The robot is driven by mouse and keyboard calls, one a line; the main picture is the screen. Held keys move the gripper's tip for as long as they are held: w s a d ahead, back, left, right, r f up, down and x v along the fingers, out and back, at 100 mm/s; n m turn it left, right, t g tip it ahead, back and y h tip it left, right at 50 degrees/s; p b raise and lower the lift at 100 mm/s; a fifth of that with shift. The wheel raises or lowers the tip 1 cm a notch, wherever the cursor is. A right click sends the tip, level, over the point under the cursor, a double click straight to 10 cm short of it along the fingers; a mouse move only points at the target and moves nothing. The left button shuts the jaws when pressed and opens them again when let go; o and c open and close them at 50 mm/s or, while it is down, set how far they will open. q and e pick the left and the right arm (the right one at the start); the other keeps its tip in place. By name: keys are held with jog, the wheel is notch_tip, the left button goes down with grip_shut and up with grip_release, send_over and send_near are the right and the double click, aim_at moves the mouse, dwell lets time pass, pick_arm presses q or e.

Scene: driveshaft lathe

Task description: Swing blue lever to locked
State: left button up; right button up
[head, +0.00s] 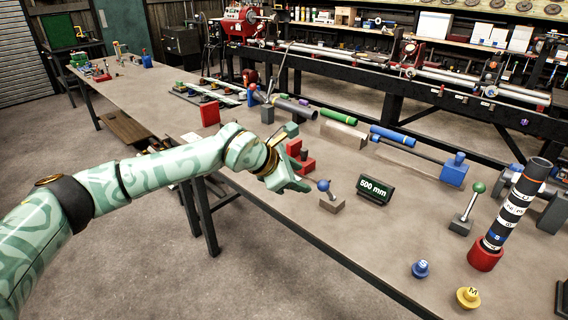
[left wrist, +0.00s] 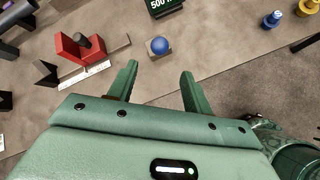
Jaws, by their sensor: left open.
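The blue lever (head: 323,185) has a round blue knob on a short stem, rising from a small brown-grey block on the bench. The knob also shows in the left wrist view (left wrist: 159,46), just beyond the fingertips and roughly centred between them. My left gripper (head: 306,187) is open and empty, close to the left of the knob in the head view. Its two green fingers (left wrist: 159,69) are spread apart in the left wrist view. I see no clear contact with the knob. My right gripper is in neither view.
A red V-block (head: 300,160) stands just behind my gripper. A "500 mm" sign (head: 374,189) stands right of the lever. A green-knobbed lever (head: 478,188) and a banded dark column (head: 512,205) are farther right. The bench (head: 350,250) is clear in front.

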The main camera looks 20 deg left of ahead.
pick_arm(q)
jog(key=v, duration=0.5)
jog(key=shift+p, duration=0.35)
jog(key=shift+f, duration=0.15)
